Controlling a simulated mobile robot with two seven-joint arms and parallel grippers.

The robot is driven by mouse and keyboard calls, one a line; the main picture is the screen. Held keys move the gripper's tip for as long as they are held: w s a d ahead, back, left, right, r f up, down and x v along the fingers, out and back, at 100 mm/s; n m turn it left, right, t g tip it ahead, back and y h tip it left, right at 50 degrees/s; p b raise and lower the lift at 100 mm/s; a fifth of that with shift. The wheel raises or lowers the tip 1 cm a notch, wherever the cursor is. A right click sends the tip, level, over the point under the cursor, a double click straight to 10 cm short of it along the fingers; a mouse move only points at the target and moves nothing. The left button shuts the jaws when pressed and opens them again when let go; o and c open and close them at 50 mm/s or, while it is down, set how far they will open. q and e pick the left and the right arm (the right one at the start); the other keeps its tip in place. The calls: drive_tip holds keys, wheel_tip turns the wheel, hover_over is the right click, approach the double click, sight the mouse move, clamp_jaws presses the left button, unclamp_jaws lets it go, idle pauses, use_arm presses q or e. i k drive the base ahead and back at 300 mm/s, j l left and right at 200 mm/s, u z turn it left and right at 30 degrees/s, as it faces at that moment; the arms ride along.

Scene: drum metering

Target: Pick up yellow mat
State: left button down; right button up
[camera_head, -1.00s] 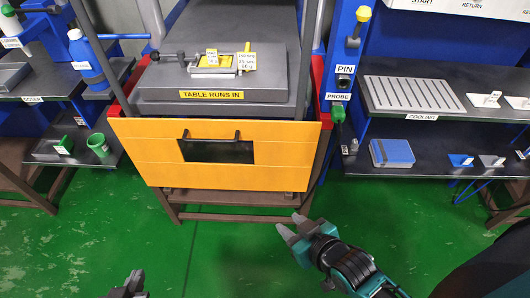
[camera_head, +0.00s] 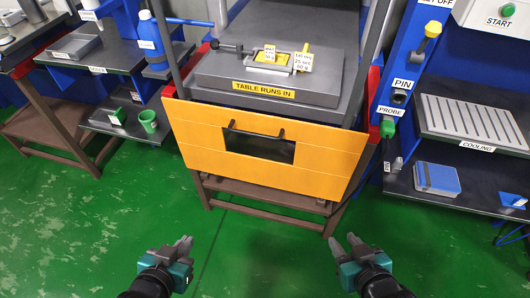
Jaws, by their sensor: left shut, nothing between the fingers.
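I cannot make out a thing that is clearly a yellow mat. A small yellow-framed piece (camera_head: 277,60) with tags lies on the grey table (camera_head: 215,70) above the yellow front panel; I cannot tell whether it is the mat. My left gripper (camera_head: 184,241) is shut and empty over the green floor, below and left of the panel. My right gripper (camera_head: 343,240) is open and empty over the floor, below and right of the panel. Both are apart from everything.
The yellow panel (camera_head: 200,135) with a dark window and handle fronts the machine. A green cup (camera_head: 148,120) stands on the left shelf. The green floor in front is clear.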

sight(269, 55)
drive_tip(key=i+j, duration=0.15)
drive_tip(key=j, duration=0.2)
drive_tip(key=i+j+z, duration=0.1)
drive_tip(key=j, duration=0.25)
drive_tip(key=i+j, duration=0.15)
drive_tip(key=j, duration=0.25)
drive_tip(key=i+j+z, duration=0.1)
drive_tip(key=j, duration=0.25)
drive_tip(key=i+j, duration=0.15)
drive_tip(key=j, duration=0.2)
